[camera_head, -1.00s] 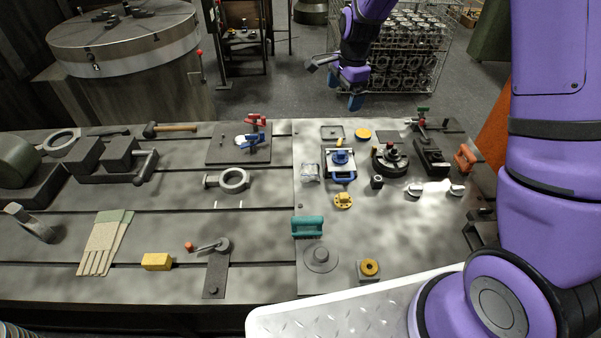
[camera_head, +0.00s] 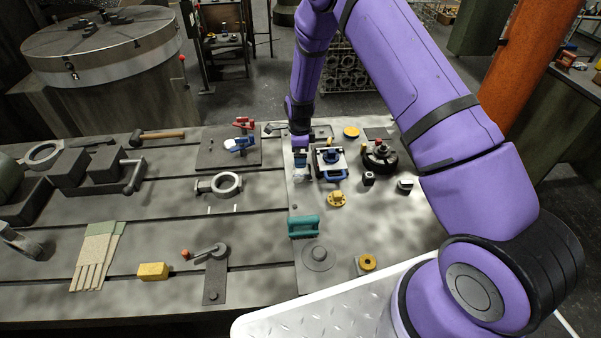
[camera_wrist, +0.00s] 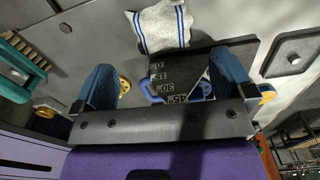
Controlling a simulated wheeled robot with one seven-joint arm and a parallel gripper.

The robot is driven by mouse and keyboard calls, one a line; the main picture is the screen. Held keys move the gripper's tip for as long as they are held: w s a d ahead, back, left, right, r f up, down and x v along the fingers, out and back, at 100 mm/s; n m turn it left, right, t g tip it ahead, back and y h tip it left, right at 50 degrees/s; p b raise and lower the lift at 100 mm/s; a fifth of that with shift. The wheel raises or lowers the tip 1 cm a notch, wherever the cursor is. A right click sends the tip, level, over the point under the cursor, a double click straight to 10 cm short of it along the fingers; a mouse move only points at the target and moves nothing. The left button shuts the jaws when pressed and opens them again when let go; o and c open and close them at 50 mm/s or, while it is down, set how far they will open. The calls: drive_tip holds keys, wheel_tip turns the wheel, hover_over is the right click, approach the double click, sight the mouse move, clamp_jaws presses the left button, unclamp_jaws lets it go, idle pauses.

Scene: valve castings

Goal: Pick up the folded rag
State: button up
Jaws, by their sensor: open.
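The folded rag is a whitish cloth with blue stripes in the wrist view (camera_wrist: 162,28), lying on the table beyond my fingertips and roughly centred between them. In the head view the rag (camera_head: 302,176) is small and partly covered by my gripper (camera_head: 300,158), which hangs just above and behind it. In the wrist view my gripper (camera_wrist: 164,80) has its two blue fingers wide apart. No object is held between them, and the rag is apart from both.
A blue-framed device (camera_head: 329,175) stands just right of the rag, and a dark plate with numbers (camera_wrist: 178,75) shows beneath my fingers. A teal-handled brush (camera_head: 304,226) and yellow flanged part (camera_head: 337,199) lie nearer. The table left of the rag is fairly clear.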

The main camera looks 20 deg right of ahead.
sight(302, 172)
wheel_tip(302, 172, down, 8)
drive_tip(key=shift+f, duration=0.15)
drive_tip(key=c, duration=0.9)
